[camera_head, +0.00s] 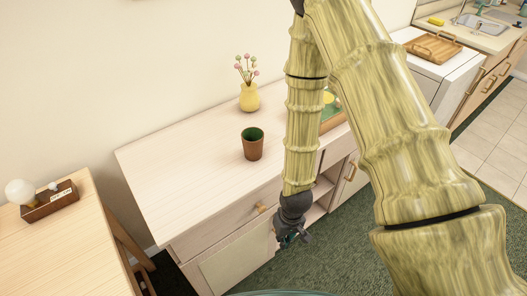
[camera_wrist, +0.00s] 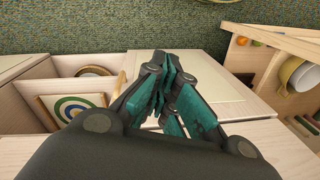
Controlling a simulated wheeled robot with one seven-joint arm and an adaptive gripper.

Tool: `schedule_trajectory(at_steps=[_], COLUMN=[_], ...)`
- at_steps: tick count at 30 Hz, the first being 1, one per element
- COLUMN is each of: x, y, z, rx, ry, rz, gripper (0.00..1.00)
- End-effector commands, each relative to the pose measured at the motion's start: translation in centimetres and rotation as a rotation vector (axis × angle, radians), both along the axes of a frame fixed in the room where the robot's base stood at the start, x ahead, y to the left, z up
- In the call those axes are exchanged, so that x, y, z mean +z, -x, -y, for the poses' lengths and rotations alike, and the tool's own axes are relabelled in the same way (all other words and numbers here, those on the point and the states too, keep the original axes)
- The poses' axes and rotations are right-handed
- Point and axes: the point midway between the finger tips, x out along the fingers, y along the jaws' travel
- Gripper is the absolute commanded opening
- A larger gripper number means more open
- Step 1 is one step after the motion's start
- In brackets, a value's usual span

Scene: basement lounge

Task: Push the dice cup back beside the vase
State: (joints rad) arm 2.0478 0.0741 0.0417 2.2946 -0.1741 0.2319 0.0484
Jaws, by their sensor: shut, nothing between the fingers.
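The dice cup (camera_head: 252,144) is brown with a green inside and stands upright on the pale wooden cabinet top (camera_head: 190,160). The yellow vase (camera_head: 249,97) with pink and pale flowers stands behind it, near the wall, with a gap between them. My gripper (camera_head: 290,238) hangs in front of the cabinet, below its top edge, to the right of and nearer than the cup. It is shut and empty, and does not touch the cup. In the wrist view its green fingers (camera_wrist: 166,88) are together; neither the cup nor the vase shows there.
A framed item (camera_head: 331,104) stands on the cabinet behind my arm, partly hidden. A side table at left holds a small tray (camera_head: 50,202) and a round white lamp (camera_head: 20,192). Open shelves in the wrist view hold a target board (camera_wrist: 72,106) and bowls. The cabinet top left of the cup is clear.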

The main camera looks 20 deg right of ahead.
Motion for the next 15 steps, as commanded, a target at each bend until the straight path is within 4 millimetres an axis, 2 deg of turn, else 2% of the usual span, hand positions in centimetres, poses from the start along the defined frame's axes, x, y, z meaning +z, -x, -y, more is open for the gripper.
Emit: schedule_trajectory(at_steps=[1, 6, 12, 15], x=[3.0, 10.2, 18.7, 22.1], y=[-2.3, -7.9, -13.2, -15.1], z=[-0.2, -0.5, -0.1, 0.2], rx=[0.019, 0.082, 0.147, 0.170], ry=[-0.003, 0.006, 0.048, 0.072], rz=[0.011, 0.015, 0.021, 0.024], gripper=[0.00, 0.00, 0.00, 0.00])
